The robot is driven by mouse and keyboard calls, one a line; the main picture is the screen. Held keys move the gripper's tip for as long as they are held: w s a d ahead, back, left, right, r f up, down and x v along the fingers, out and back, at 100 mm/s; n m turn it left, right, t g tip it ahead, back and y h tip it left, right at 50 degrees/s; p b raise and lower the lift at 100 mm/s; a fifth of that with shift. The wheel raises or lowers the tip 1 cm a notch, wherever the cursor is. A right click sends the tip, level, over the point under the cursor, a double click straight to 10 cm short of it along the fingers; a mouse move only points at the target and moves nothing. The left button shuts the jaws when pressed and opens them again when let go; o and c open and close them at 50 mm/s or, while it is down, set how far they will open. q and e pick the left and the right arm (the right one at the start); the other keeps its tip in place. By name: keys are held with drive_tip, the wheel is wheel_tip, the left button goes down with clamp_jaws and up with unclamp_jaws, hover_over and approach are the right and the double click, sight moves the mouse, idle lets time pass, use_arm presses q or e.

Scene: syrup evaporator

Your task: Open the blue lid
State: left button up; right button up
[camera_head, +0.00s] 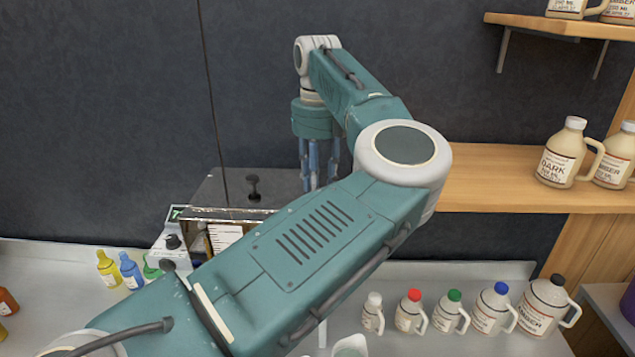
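The blue lid (501,288) is a small cap on a white jug (490,313) with a handle and a label. The jug stands upright on the counter at the lower right, and the lid sits on its neck. My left arm comes in from the lower left and bends back at the elbow. My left gripper (319,172) hangs downward, back near the wall, well left of and behind the jug. Its bluish fingers look apart with a gap between them and nothing seen in it; their tips are partly hidden behind my arm. My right gripper is not in view.
Jugs with white, red (409,312), green (450,313) and black (545,305) caps flank the blue-capped one closely. The evaporator (228,215) is partly behind my arm. Small coloured bottles (108,268) stand left. Shelves (485,180) with jugs are at the right.

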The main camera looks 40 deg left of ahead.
use_arm(q)
drive_tip(key=shift+f, duration=0.2)
drive_tip(key=shift+s, duration=0.15)
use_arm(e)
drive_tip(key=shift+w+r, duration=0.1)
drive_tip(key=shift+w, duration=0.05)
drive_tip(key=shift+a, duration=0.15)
use_arm(q)
drive_tip(key=shift+f, duration=0.1)
clamp_jaws()
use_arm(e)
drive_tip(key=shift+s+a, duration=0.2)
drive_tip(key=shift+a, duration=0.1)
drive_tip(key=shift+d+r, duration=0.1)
